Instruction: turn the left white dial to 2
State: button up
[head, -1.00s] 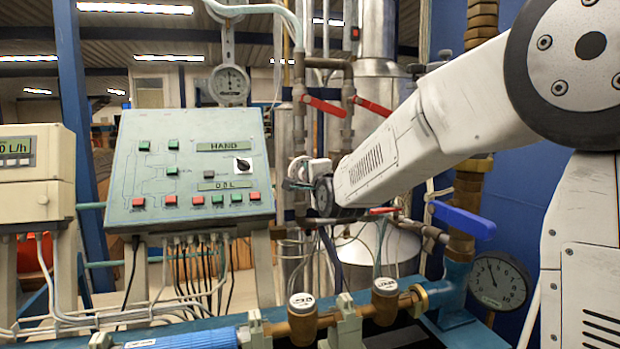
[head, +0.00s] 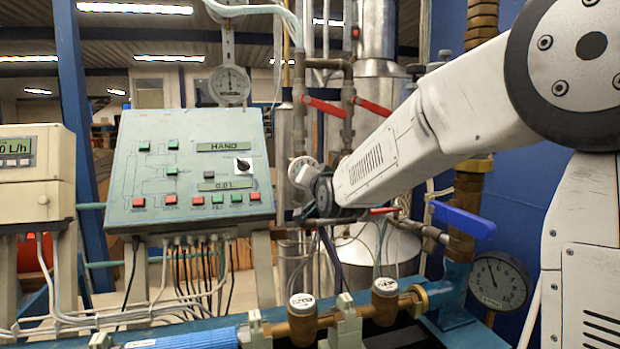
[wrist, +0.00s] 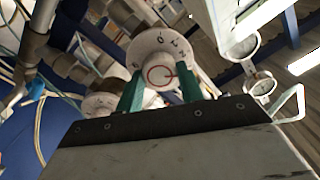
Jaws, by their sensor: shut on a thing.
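The left white dial (wrist: 160,52) fills the middle of the wrist view. A second white dial (wrist: 100,104) shows lower left in the wrist view, partly hidden behind my gripper. In the head view the left white dial (head: 303,168) shows small, partly covered by my wrist. The dial's setting is too small to read with certainty.
A sloped control panel (head: 190,165) with buttons and a black knob stands to the left. Red-handled valves (head: 322,106) are above my gripper. A blue lever (head: 462,220) and brass pipework with white-capped meters (head: 303,303) lie below.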

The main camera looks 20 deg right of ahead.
jog(key=n, duration=0.5)
jog(key=shift+f, duration=0.1)
dwell(0.5)
jog(key=o, duration=1)
jog(key=shift+a, duration=0.1)
jog(key=shift+s, duration=0.1)
jog(key=s, duration=0.7)
jog(key=shift+s, duration=0.35)
